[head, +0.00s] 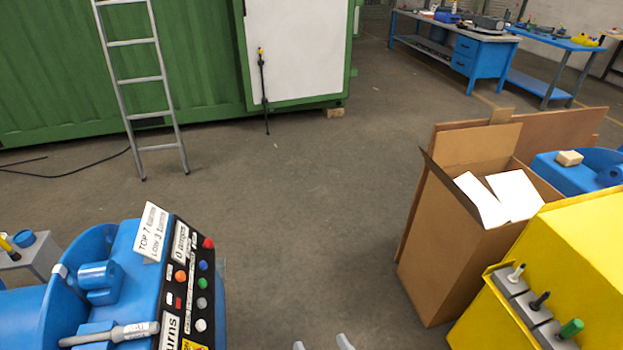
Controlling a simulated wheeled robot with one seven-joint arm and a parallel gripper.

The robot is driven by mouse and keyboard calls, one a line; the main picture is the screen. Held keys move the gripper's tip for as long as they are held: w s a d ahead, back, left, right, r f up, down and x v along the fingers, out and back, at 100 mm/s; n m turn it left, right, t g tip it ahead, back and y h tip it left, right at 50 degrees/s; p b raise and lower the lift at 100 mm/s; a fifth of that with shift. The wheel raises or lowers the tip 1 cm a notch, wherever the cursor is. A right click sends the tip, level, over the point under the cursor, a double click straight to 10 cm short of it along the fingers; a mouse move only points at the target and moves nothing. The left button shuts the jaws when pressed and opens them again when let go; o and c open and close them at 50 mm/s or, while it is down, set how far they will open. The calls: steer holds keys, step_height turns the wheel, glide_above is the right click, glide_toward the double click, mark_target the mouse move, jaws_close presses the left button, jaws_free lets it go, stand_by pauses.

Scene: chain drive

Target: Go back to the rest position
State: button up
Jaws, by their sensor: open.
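My gripper (322,344) shows only as two pale grey fingertips at the bottom edge of the head view. The tips are apart, with floor visible between them and nothing held. The rest of the gripper and the arm are out of the frame. The fingertips are between a blue machine (128,262) with a button panel at the lower left and a yellow housing (575,245) at the lower right, apart from both in the picture.
An open cardboard box (440,240) with white sheets stands at right, beside the yellow housing. A grey tool (112,334) lies on the blue machine. A ladder (150,85) leans on a green container (60,70). Blue workbenches (480,50) stand far right. The middle floor is clear.

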steer(key=s+d+r+h+b, duration=0.2)
steer(key=s+d, duration=0.6)
steer(key=s, duration=0.4)
steer(key=s+d+r+h+b, duration=0.2)
steer(key=s+d+r+h, duration=0.2)
steer(key=s+d, duration=0.5)
steer(key=r+v, duration=0.1)
steer(key=v, duration=0.4)
steer(key=shift+w, duration=0.2)
steer(key=shift+d, duration=0.15)
